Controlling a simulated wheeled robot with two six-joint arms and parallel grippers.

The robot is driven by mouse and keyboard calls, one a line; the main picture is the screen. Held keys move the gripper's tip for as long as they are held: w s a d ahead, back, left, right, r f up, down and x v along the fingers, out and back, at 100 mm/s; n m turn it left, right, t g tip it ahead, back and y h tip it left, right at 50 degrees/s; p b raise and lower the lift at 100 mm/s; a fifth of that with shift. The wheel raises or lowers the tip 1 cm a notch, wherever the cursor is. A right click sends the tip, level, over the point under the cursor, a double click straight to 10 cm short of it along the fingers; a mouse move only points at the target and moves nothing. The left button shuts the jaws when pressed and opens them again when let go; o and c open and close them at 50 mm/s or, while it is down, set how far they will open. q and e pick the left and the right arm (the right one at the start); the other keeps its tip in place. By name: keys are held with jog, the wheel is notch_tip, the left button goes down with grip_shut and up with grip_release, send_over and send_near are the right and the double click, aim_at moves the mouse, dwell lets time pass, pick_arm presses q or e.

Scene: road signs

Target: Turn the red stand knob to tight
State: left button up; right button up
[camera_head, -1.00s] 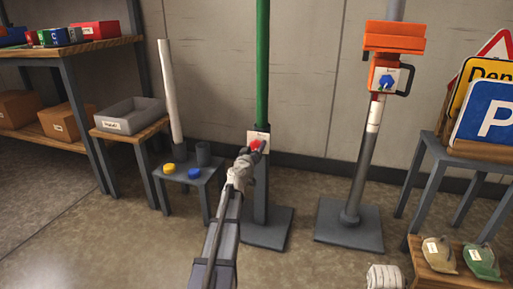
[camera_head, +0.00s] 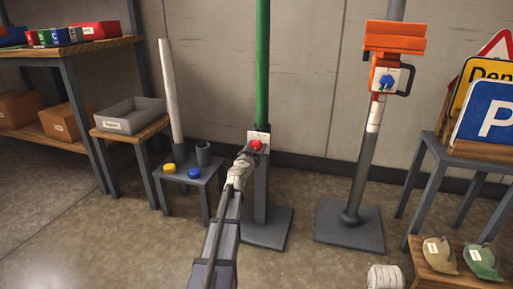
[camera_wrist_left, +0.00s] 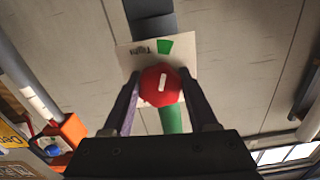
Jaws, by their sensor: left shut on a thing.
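The red knob (camera_head: 256,145) sits on a white plate (camera_head: 264,135) on the front of the grey stand that holds a green pole (camera_head: 263,60). My left gripper (camera_head: 250,150) is at the knob. In the left wrist view, the red knob (camera_wrist_left: 160,86) lies between its two fingers, which are shut on it. A white line on the knob runs nearly up and down the picture. The plate behind it (camera_wrist_left: 128,60) bears a green mark (camera_wrist_left: 165,48) above the knob and small dark lettering to the left, too small to read. My right gripper is not in view.
An orange-topped stand (camera_head: 365,150) with a blue knob is to the right. A sign rack (camera_head: 490,150) is far right. Floor between the stands is clear.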

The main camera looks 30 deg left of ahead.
pick_arm(q)
jog(key=shift+s, duration=0.1)
jog(key=o, duration=1.4)
jog(key=v, duration=0.7)
jog(key=shift+s, duration=0.35)
jog(key=shift+d, duration=0.15)
